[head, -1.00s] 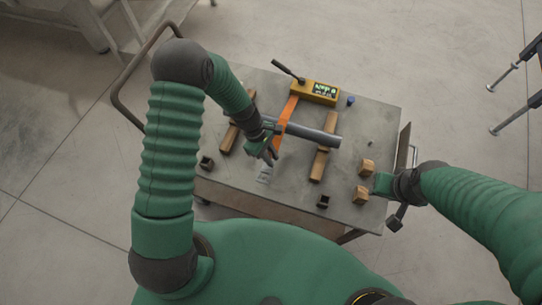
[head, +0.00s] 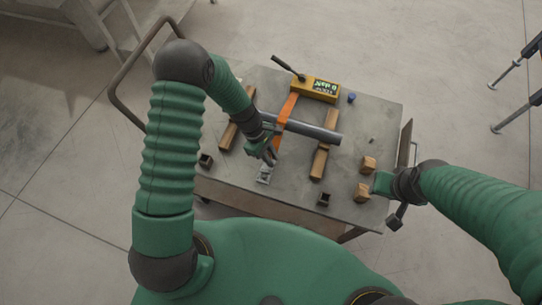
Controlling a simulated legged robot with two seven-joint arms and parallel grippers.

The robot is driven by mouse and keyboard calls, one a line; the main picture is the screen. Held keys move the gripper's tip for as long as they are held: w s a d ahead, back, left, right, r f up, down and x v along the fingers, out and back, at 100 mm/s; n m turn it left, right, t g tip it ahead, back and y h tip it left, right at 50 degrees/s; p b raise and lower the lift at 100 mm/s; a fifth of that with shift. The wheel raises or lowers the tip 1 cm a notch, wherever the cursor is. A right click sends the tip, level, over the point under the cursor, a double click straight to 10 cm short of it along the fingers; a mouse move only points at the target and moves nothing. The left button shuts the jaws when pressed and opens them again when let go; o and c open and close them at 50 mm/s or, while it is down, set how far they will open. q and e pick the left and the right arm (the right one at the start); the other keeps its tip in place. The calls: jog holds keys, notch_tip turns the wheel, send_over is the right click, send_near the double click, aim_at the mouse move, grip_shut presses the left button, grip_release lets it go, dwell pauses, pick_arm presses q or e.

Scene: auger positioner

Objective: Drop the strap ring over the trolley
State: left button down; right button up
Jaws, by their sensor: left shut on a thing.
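My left gripper (head: 268,156) is shut at the near end of the orange strap (head: 285,122). The strap runs from the yellow winch box (head: 316,88) across the grey pipe (head: 305,130) to my fingers. The ring at the strap's end is hidden by the fingers. A small grey metal piece (head: 265,174), perhaps the trolley, lies just below the fingertips. I cannot tell whether ring and piece touch. Only a green part of my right gripper (head: 383,184) shows at the table's right edge; its fingers are not clear.
The pipe lies across two wooden bars, one at left (head: 229,135) and one at right (head: 320,165). Two wooden blocks, dark square sockets and a blue cap (head: 351,98) also stand on the grey table (head: 375,130).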

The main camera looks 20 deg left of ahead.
pick_arm(q)
jog(key=shift+f+b, duration=0.8)
jog(key=shift+f, duration=0.55)
jog(key=c, duration=1.3)
grip_release()
jog(key=shift+r, duration=0.1)
jog(key=shift+o, duration=0.2)
jog(key=v, duration=1.6)
jog(key=shift+a+r, duration=0.3)
jog(key=s+a+r+m+t+y, duration=0.1)
jog(key=s+r+m+t+y, duration=0.2)
jog(key=s+m, duration=0.7)
notch_tip(320, 180, up, 2)
jog(key=m+y, duration=0.1)
jog(key=m, duration=0.4)
jog(key=shift+s+t, duration=0.3)
